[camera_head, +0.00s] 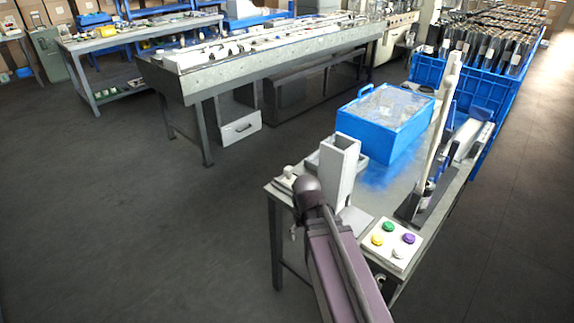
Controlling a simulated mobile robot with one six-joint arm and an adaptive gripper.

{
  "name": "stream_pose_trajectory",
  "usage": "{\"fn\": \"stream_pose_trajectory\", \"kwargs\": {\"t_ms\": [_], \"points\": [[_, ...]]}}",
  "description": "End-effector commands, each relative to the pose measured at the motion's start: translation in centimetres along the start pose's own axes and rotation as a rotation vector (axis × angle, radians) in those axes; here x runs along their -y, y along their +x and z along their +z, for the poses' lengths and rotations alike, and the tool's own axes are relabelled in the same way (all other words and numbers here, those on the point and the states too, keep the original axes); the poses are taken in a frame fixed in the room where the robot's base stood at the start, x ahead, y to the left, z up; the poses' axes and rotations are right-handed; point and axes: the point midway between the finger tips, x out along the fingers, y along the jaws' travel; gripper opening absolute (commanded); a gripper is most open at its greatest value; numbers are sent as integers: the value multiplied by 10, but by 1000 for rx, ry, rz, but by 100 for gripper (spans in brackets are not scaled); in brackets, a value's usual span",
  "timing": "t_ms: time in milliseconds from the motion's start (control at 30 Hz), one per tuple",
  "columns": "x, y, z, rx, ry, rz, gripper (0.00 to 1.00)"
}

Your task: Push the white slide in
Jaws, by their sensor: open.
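A small white piece with a rounded knob (286,178) sits at the left corner of the near metal table; it may be the white slide, but it is too small to be sure. Just right of it stands an upright white rectangular chute (340,163), open at the top, with a pale tray partly hidden behind it. My dark purple arm rises from the bottom edge, its rounded joint in front of the chute's left side and covering part of the table edge. My gripper's fingers do not show.
A blue bin (384,135) with clear contents stands behind the chute. A white button box (393,244) is at the table's near right, beside a tall pale post (440,130). A white drawer front (240,128) hangs under the long machine. Floor at left is clear.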

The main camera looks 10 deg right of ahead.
Motion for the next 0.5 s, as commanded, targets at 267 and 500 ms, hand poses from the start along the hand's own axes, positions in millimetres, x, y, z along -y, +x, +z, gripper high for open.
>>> {"fn": "stream_pose_trajectory", "kwargs": {"t_ms": [267, 500], "points": [[-9, -61, -72, -1, -130, 1, 80], [-12, -106, -136, -2, -271, 1, 80]]}}
